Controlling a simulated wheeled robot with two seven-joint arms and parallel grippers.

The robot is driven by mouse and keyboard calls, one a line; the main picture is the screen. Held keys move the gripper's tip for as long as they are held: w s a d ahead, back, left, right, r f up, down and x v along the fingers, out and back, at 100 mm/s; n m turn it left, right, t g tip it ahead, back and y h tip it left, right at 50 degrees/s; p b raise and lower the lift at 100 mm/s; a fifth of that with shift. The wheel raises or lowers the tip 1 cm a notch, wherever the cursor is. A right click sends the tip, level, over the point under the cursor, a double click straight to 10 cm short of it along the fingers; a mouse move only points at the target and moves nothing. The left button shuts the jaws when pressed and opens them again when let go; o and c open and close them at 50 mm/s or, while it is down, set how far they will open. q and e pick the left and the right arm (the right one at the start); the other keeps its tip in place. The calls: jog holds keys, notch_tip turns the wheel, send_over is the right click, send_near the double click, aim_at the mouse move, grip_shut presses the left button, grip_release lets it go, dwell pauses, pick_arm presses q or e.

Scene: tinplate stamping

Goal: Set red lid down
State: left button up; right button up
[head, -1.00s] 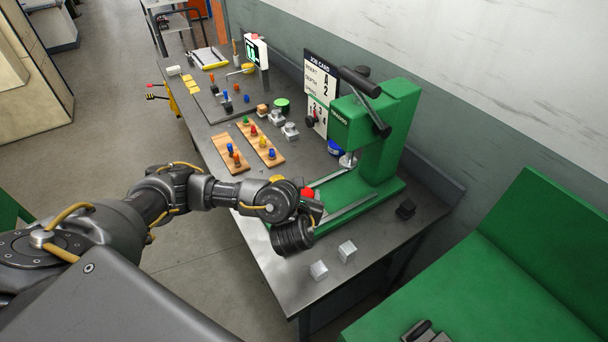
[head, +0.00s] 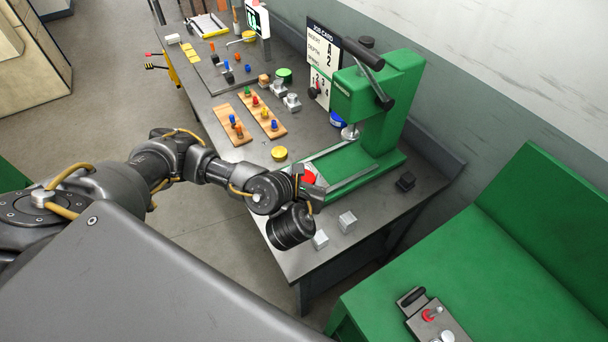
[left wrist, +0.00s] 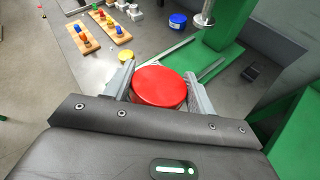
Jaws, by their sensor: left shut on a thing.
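The round red lid (left wrist: 160,87) is between the two fingers of my left gripper (left wrist: 160,90) in the left wrist view, and the gripper is shut on it. In the head view only part of the red lid (head: 309,177) shows beside my left gripper (head: 312,185), near the front of the green press (head: 375,110). I cannot tell from these views whether the lid touches the table below. My right gripper is not in view.
A yellow lid (head: 279,154) lies on the table (head: 225,165) left of the press. Two metal blocks (head: 346,221) stand near the front edge. Wooden peg boards (head: 262,115), a green lid (head: 284,75) and a blue lid (head: 337,119) are farther back.

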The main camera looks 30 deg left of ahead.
pick_arm(q)
jog(key=w+d+m+h+b, duration=0.15)
jog(key=w+d+b, duration=0.25)
jog(key=b, duration=0.4)
jog(key=w+a+r+m+t+h+b, duration=0.1)
jog(key=w+a+r+m+h+b, duration=0.1)
jog(key=r+b, duration=0.4)
jog(key=shift+w+a+r+m+h, duration=0.35)
jog(key=shift+w+a+r+h, duration=0.25)
jog(key=shift+w+r, duration=0.5)
